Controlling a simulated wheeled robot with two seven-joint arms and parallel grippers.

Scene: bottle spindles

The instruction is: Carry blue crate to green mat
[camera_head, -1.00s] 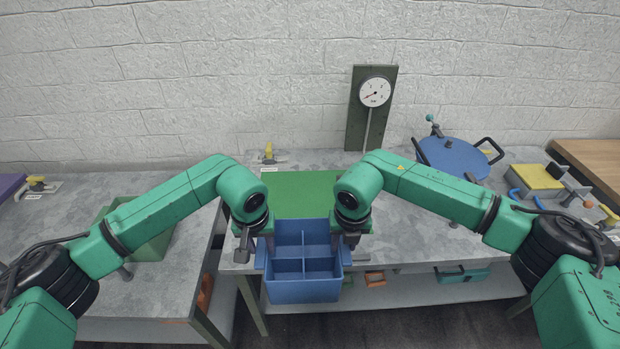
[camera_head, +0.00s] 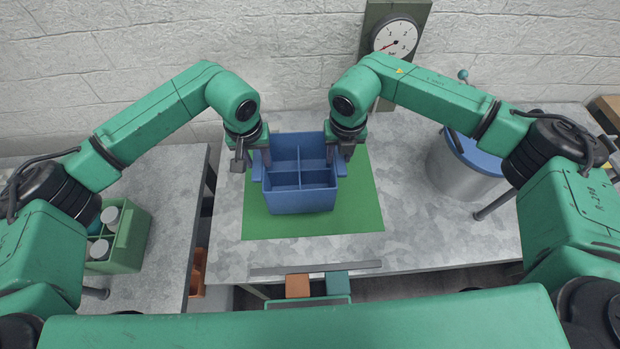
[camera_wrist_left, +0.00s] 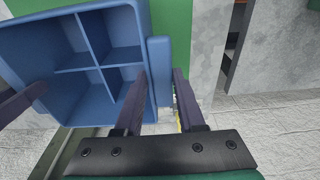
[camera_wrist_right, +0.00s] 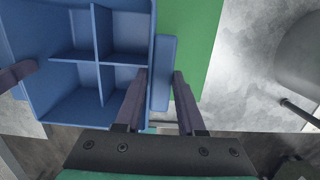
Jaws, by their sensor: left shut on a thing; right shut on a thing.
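The blue crate (camera_head: 303,201) is upright over the green mat (camera_head: 352,222), which shows around it on the bench. I cannot tell whether its base touches the mat. The crate's several compartments look empty. My left gripper (camera_head: 254,160) is shut on the crate's left side flap, which sits between the fingers in the left wrist view (camera_wrist_left: 159,85). My right gripper (camera_head: 341,155) is shut on the right side flap, between the fingers in the right wrist view (camera_wrist_right: 161,85). The crate hides the mat's middle.
A metal pot with a blue lid (camera_head: 462,172) stands on the bench to the right. A dial gauge (camera_head: 396,38) stands at the back wall. A green crate with bottles (camera_head: 130,240) is on the left bench, across a gap.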

